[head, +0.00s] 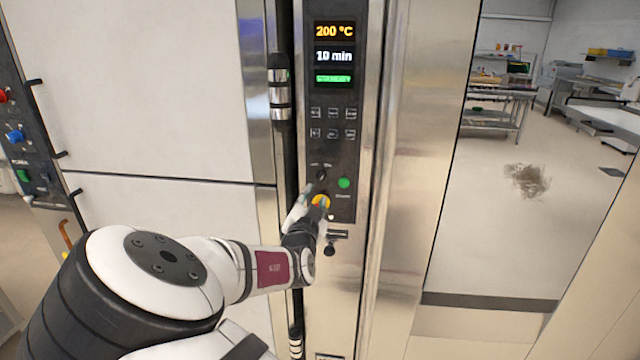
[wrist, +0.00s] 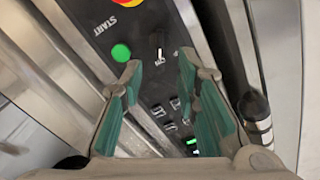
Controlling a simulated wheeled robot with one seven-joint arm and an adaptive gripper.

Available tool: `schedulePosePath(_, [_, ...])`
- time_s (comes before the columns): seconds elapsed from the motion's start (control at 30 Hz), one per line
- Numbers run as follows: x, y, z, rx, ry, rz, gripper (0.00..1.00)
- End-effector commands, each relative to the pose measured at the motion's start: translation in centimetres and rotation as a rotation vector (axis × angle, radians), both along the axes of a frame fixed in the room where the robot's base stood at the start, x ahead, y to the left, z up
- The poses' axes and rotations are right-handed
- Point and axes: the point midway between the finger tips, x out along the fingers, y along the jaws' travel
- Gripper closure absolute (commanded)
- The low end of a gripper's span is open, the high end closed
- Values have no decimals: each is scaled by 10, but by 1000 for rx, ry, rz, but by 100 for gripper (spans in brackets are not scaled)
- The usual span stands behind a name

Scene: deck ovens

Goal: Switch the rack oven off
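The rack oven's dark control panel (head: 333,110) is upright in the head view, with lit readouts of 200 °C and 10 min and a blurred green line below. Low on it are a small toggle switch (head: 321,175), a green button (head: 344,183) and a yellow-red button (head: 321,201), partly covered by my gripper (head: 311,203). In the wrist view my gripper (wrist: 159,66) is open and empty. The toggle switch (wrist: 160,46) shows between and beyond its fingertips. The green button (wrist: 121,53), marked START, is beside the left finger. Contact with the panel cannot be told.
A long black vertical door handle (head: 280,90) stands just left of the panel; it also shows close to the right finger in the wrist view (wrist: 254,110). A second control panel (head: 25,140) is at far left. Open floor (head: 490,240) lies to the right.

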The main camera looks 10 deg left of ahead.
Motion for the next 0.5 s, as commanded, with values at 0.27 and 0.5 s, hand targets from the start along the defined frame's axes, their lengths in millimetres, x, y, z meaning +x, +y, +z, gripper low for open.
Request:
schedulePosePath(0.27, [56, -3, -1, -2, -1, -1, 71])
schedulePosePath(0.5, [85, -4, -1, -1, 1, 0, 71])
